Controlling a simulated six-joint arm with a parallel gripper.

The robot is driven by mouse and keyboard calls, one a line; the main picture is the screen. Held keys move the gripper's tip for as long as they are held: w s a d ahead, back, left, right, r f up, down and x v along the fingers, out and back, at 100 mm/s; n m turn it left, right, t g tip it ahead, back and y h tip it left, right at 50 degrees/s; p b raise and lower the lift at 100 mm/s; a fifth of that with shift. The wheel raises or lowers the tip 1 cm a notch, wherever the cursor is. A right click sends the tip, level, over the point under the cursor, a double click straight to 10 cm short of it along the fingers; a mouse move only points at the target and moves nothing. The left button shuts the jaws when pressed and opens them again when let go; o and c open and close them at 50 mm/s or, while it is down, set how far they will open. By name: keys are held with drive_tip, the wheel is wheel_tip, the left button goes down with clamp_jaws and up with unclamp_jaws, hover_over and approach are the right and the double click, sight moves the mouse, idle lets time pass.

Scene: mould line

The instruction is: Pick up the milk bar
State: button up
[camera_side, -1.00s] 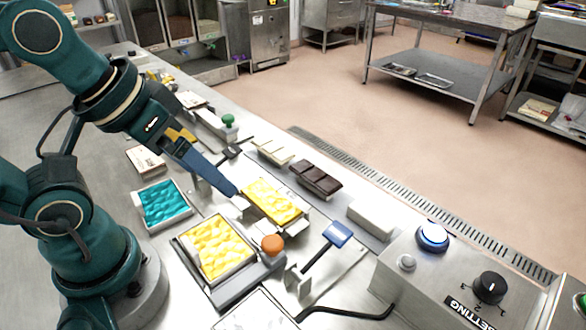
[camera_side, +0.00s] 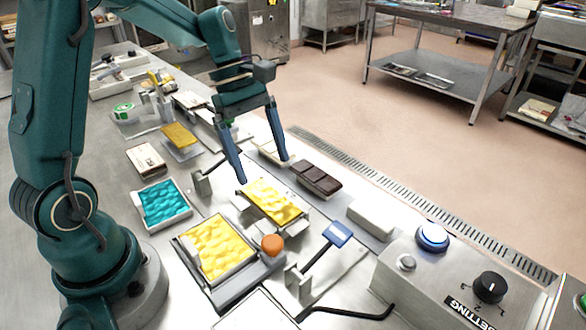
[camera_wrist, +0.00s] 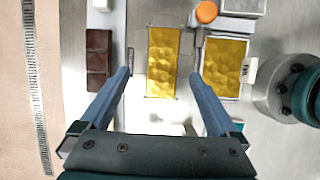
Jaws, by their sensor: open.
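A dark brown segmented bar (camera_side: 316,177) lies on the right side of the line; it also shows at the left in the wrist view (camera_wrist: 98,52). A pale cream bar (camera_side: 268,150) lies behind it, partly hidden by a finger. I cannot tell from the pictures which one is the milk bar. My gripper (camera_side: 262,170) is open and empty, pointing down, left of the brown bar and behind a yellow-filled mould (camera_side: 270,203). In the wrist view the gripper (camera_wrist: 161,73) has its fingers apart on both sides of that mould, with the brown bar outside the left finger.
A second yellow-filled tray (camera_side: 215,250) and a teal-filled tray (camera_side: 163,203) stand to the left. An orange knob (camera_side: 272,244), a blue-headed tool (camera_side: 337,234), a white block (camera_side: 371,218) and a control box (camera_side: 470,285) stand towards the front. Metal brackets (camera_side: 202,183) stand near the left finger.

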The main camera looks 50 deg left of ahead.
sight(270, 199)
drive_tip(key=shift+s+a+f, duration=0.15)
drive_tip(key=shift+a+f, duration=0.05)
drive_tip(key=shift+f, duration=0.6)
drive_tip(key=shift+x, duration=2.3)
drive_tip(key=shift+s, duration=0.1)
clamp_jaws()
drive_tip(key=shift+r, duration=0.1)
drive_tip(key=shift+r, duration=0.1)
